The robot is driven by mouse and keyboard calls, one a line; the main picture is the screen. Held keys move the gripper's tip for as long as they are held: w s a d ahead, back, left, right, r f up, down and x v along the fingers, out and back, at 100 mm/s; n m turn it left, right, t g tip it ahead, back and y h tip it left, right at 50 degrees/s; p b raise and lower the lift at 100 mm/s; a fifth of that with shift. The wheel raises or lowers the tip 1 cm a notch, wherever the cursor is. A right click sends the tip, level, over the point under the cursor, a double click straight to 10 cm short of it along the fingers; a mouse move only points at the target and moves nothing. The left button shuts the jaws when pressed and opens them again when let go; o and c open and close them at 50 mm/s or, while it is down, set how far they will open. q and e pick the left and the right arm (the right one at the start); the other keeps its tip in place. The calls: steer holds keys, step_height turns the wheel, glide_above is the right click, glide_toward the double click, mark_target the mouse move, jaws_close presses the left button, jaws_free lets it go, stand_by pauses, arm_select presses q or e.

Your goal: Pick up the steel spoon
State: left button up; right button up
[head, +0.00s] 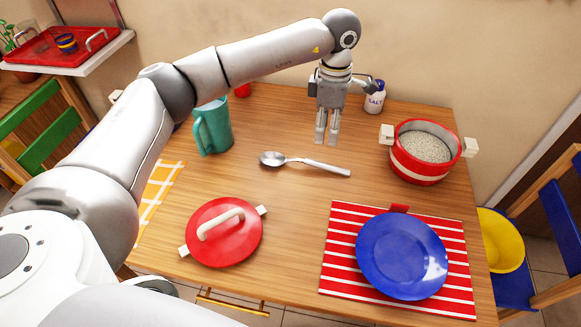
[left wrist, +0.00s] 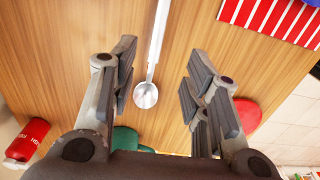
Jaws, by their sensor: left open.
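The steel spoon (head: 305,163) lies flat on the wooden table, its bowl to the left and its handle running right. My left gripper (head: 326,142) points down above the table, just behind the spoon's handle in the head view. In the left wrist view the spoon (left wrist: 152,62) shows between the two spread fingers, its bowl closest to the gripper's base. My left gripper (left wrist: 158,85) is open and empty, with the spoon apart from both fingers. My right gripper is not in either view.
A teal pitcher (head: 213,128) stands left of the spoon, and a salt shaker (head: 375,98) stands behind. A red pot (head: 424,170) is at right. A red lid (head: 222,246) and a blue plate (head: 401,257) on a striped mat (head: 341,245) lie in front. Bare wood surrounds the spoon.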

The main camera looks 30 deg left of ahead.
arm_select(q)
step_height(320, 180, down, 2)
glide_above(322, 164)
step_height(322, 164, down, 6)
steer(key=shift+s+d+r, duration=0.1)
steer(key=shift+d+r, duration=0.05)
steer(key=shift+r, duration=0.1)
step_height(322, 164, down, 5)
steer(key=shift+f+p, duration=0.1)
steer(key=shift+p, duration=0.2)
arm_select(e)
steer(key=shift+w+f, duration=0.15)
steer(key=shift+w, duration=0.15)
arm_select(q)
jaws_close()
